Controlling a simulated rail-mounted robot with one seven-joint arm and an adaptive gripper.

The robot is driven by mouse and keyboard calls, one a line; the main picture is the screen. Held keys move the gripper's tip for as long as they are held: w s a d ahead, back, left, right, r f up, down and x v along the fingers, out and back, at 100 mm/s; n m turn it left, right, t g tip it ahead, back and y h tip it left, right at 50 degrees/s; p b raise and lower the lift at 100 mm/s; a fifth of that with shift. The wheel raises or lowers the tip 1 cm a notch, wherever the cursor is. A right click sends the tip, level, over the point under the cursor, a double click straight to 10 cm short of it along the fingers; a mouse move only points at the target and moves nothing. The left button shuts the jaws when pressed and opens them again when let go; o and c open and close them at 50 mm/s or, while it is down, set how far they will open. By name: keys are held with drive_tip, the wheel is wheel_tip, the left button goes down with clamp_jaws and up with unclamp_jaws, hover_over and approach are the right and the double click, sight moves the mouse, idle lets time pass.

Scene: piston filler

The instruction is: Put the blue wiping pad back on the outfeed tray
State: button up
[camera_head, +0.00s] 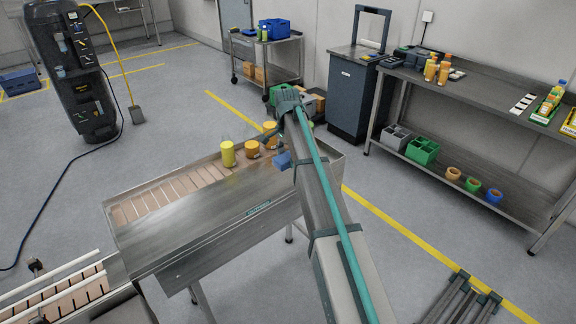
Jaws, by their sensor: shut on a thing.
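The blue wiping pad (283,160) shows as a small blue block just left of my arm, over the far right part of the outfeed tray. My gripper (281,151) is shut on the pad and is partly hidden by my arm. The outfeed tray (205,222) is a grey metal table with a wide bare plate in front and a slatted strip behind. Whether the pad touches the tray cannot be told from this view.
A yellow bottle (227,154) and an orange bottle (252,149) stand on the tray's far side, close left of my gripper, with more bottles behind. The tray's front plate is clear. A workbench (480,95) and a dark cabinet (352,95) stand at right.

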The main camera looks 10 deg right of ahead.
drive_tip(key=p, duration=0.2)
hover_over(288, 173)
drive_tip(key=f, duration=0.6)
drive_tip(key=shift+s+a, duration=0.1)
drive_tip(key=shift+s, duration=0.15)
drive_tip(key=f, duration=0.1)
drive_tip(key=f+p, duration=0.1)
drive_tip(key=shift+w+f, duration=0.2)
drive_tip(key=shift+f, duration=0.6)
drive_tip(key=shift+f, duration=0.2)
drive_tip(key=o, duration=1.1)
drive_tip(key=shift+r, duration=0.15)
wheel_tip(288, 173, up, 12)
drive_tip(key=b, duration=0.3)
drive_tip(key=shift+r, duration=0.1)
